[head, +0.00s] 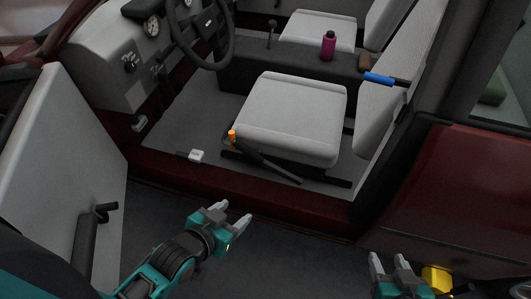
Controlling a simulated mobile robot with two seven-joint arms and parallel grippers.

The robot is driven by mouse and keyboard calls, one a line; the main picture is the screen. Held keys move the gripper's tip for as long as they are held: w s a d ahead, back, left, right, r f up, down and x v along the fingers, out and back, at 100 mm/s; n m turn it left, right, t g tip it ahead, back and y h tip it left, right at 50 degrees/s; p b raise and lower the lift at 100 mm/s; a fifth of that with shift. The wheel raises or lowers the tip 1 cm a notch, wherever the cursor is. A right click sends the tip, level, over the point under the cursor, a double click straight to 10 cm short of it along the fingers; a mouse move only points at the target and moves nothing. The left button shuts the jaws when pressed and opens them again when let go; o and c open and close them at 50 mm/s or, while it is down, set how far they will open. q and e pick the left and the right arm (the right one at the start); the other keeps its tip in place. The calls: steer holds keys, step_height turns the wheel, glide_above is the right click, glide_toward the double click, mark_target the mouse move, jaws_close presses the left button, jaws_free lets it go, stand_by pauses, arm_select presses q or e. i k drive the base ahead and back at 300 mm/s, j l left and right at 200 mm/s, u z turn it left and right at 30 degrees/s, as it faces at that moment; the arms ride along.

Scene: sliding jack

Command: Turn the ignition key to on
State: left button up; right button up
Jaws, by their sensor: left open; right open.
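The car's grey dashboard (108,62) is at the upper left in the head view, with the dark steering wheel (205,38) beside it. A dark round knob or switch (130,67) sits on the dash face, and a small dark part (160,70) sits to its right, below the wheel. I cannot tell which of these, if either, is the ignition key; the details are too small. My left gripper (233,213) is open and empty, outside the door sill, well below the dash. My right gripper (388,260) is open and empty at the lower right, far from the dash.
The open door (60,150) stands at the left. The sill (240,190) and grey seat (290,115) lie beyond my grippers. A yellow object (437,278) is beside my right gripper.

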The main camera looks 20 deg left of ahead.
mark_target(163, 77)
steer(key=u, duration=1.35)
